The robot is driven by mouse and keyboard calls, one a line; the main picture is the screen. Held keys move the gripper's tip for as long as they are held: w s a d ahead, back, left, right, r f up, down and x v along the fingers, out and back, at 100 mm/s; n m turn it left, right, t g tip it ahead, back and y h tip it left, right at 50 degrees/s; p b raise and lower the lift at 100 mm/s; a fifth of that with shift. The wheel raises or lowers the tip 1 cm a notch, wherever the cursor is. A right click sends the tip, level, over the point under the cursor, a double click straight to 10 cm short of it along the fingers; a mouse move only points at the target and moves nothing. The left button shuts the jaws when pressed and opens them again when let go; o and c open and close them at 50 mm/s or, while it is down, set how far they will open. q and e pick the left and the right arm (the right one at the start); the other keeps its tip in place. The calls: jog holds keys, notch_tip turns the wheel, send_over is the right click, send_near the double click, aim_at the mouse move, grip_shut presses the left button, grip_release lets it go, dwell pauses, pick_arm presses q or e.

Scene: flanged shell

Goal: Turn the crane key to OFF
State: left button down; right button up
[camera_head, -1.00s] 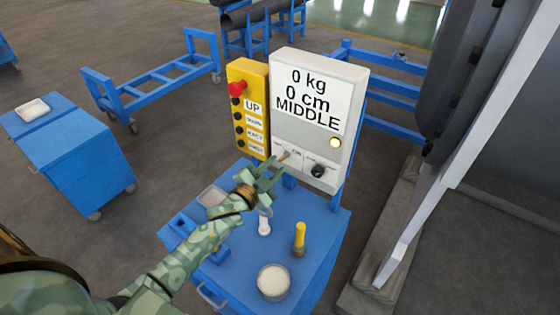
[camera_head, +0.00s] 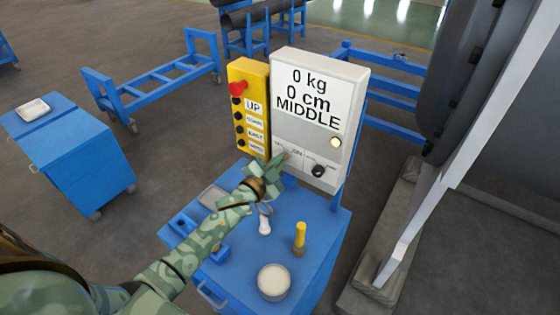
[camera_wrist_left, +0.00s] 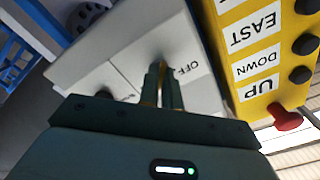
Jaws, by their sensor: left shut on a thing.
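The white control panel (camera_head: 343,75) stands at the back of the blue cart and reads "0 kg, 0 cm, MIDDLE". The crane key sits low on its face, between the OFF and ON labels. My left gripper (camera_head: 279,161) is at the key and shut on it, and its fingers hide most of it. In the left wrist view the closed fingers (camera_wrist_left: 165,82) reach the panel face, right beside the OFF label (camera_wrist_left: 182,70). The key's exact angle cannot be told. My right gripper is not in view.
A yellow button box (camera_head: 248,75) with a red stop button (camera_head: 237,88) is just left of the panel. A black knob (camera_head: 318,171) is to its lower right. The blue cart top (camera_head: 325,225) holds a yellow-handled tool (camera_head: 300,238) and a round tub (camera_head: 273,282).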

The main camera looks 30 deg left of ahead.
pick_arm(q)
jog(key=shift+n+p, duration=3.2)
jog(key=shift+n, duration=5.5)
jog(key=c, duration=1.6)
grip_release()
